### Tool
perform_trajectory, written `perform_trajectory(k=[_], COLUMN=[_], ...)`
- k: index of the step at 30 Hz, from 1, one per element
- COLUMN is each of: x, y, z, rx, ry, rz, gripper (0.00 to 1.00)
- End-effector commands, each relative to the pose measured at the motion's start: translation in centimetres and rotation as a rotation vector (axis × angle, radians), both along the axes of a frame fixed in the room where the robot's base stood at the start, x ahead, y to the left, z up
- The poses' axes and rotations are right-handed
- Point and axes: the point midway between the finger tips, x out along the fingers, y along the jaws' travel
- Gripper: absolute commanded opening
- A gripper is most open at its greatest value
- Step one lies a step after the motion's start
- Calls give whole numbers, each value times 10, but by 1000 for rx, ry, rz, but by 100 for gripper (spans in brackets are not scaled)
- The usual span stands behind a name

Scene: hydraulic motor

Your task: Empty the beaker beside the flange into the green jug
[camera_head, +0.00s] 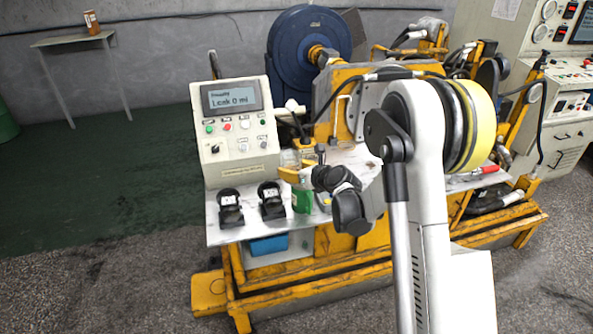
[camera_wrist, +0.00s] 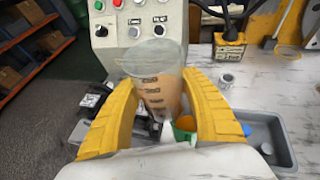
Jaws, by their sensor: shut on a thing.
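The clear beaker (camera_wrist: 152,92) with black markings sits between the yellow fingers of my gripper (camera_wrist: 160,84), which is shut on it. Amber-brown liquid shows in it, and it looks near upright. In the head view, the beaker (camera_head: 289,158) shows above the bench, partly hidden by my gripper (camera_head: 293,174). The green jug (camera_head: 302,201) stands on the bench just below my gripper. In the wrist view, the green jug (camera_wrist: 184,134) is partly hidden behind the beaker and right finger, with orange showing at its top. I cannot pick out the flange with certainty.
A control box (camera_head: 233,130) stands left of the jug, its screen reading a leak of 0 ml. A grey tray (camera_wrist: 262,138) shows at right in the wrist view. The yellow-framed motor rig is behind.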

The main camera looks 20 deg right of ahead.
Motion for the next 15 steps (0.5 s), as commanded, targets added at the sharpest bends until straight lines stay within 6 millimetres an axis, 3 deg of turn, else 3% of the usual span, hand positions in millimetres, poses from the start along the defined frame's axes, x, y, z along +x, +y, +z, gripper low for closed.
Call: perform_trajectory(k=[3,8,15], x=[11,15,15], y=[0,3,17], z=[-15,-17,-13], rx=[3,89,449], ry=[0,-1,-1], rz=[1,0,0], gripper=[19,19,19])
